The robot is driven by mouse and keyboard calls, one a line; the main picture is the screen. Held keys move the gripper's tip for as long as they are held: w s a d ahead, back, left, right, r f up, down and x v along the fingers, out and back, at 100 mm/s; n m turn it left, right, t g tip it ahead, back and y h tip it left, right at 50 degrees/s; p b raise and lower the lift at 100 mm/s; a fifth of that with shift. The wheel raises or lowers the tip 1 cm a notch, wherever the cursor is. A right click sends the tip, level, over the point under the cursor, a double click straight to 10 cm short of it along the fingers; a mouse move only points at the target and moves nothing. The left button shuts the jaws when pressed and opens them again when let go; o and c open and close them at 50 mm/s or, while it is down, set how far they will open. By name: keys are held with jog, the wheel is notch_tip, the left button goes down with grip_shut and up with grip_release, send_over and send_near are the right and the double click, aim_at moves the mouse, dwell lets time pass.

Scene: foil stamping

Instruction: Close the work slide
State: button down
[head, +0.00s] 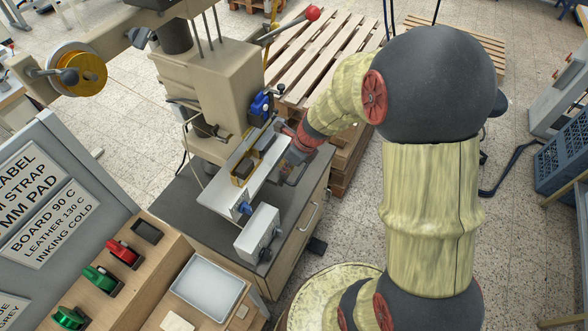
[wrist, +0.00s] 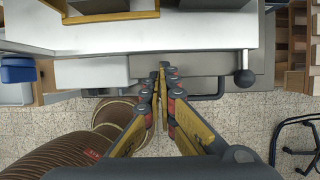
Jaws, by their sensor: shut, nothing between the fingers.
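The work slide is a pale metal plate (head: 230,196) that sticks out from under the beige foil press (head: 210,85), over the dark cabinet top. A blue knob (head: 244,208) shows by its outer end. In the wrist view the plate (wrist: 200,36) spans the top of the picture, with a black ball knob (wrist: 245,78) at its edge on the right. My gripper (wrist: 163,72) is shut and empty, its fingertips just beside the plate's long edge; I cannot tell whether they touch. In the head view my gripper (head: 292,166) is small and partly hidden by my arm.
A grey box with knobs (head: 258,233) stands at the cabinet's front edge. Wooden pallets (head: 322,55) lie behind the press. A cabinet handle (head: 309,216) sticks out.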

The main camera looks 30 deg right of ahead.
aim_at(259, 155)
jog(key=shift+w+a, duration=0.2)
jog(key=shift+w, duration=0.15)
jog(key=w+a+p, duration=0.1)
jog(key=w, duration=0.1)
jog(key=w+a+p, duration=0.3)
jog(key=w+a, duration=0.1)
jog(key=shift+w+r+p, duration=0.2)
jog(key=shift+w+p, duration=0.1)
jog(key=shift+p, duration=0.1)
jog(key=shift+w+a+f, duration=0.1)
jog(key=shift+w+a, duration=0.15)
jog(key=shift+w, duration=0.15)
